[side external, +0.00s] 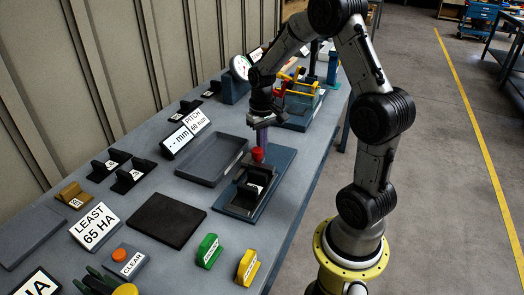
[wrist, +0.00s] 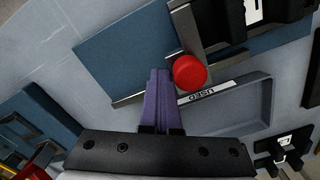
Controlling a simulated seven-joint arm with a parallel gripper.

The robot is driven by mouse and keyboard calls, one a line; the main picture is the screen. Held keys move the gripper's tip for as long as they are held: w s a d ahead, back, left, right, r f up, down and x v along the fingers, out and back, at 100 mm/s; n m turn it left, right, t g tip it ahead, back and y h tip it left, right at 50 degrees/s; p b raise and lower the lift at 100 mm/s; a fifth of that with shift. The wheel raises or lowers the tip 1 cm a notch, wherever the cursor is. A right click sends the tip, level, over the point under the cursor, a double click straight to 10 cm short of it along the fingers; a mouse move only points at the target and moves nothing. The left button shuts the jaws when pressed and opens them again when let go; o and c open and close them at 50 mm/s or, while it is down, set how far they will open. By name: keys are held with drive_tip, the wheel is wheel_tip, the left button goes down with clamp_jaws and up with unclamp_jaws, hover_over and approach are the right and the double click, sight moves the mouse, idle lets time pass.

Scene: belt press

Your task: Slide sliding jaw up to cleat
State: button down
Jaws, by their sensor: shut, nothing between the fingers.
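A blue base plate (side external: 275,183) carries a dark fixture (side external: 241,197) with a white label and a red knob (side external: 257,153). In the wrist view the red knob (wrist: 190,71) sits beside a dark bar (wrist: 185,30) across the blue plate (wrist: 110,48); a dark block (wrist: 225,22) with a white label is to its right. I cannot tell for sure which part is the sliding jaw and which the cleat. My gripper (side external: 261,146), with purple fingers, is shut and empty just behind the red knob. In the wrist view its fingertips (wrist: 159,72) are just left of the knob; contact is unclear.
An empty grey tray (side external: 212,160), labelled USED in the wrist view, lies left of the plate. A dark mat (side external: 166,220) and green (side external: 207,250) and yellow (side external: 247,267) blocks are nearer. A blue fixture with yellow parts (side external: 300,85) stands behind my gripper.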

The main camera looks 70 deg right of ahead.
sight(258, 149)
drive_tip(key=shift+a, duration=1.55)
idle(0.4)
drive_tip(key=shift+d, duration=0.3)
drive_tip(key=shift+r, duration=0.1)
drive_tip(key=shift+r, duration=4.45)
drive_tip(key=s+a+r+n+t, duration=0.3)
drive_tip(key=s+a+r, duration=0.1)
drive_tip(key=a+r, duration=0.6)
drive_tip(key=s+a+f+n+t, duration=0.2)
drive_tip(key=s+a, duration=0.4)
drive_tip(key=s, duration=0.4)
drive_tip(key=shift+s+a+f+n+t, duration=0.35)
drive_tip(key=shift+f+n, duration=0.15)
drive_tip(key=shift+f, duration=0.1)
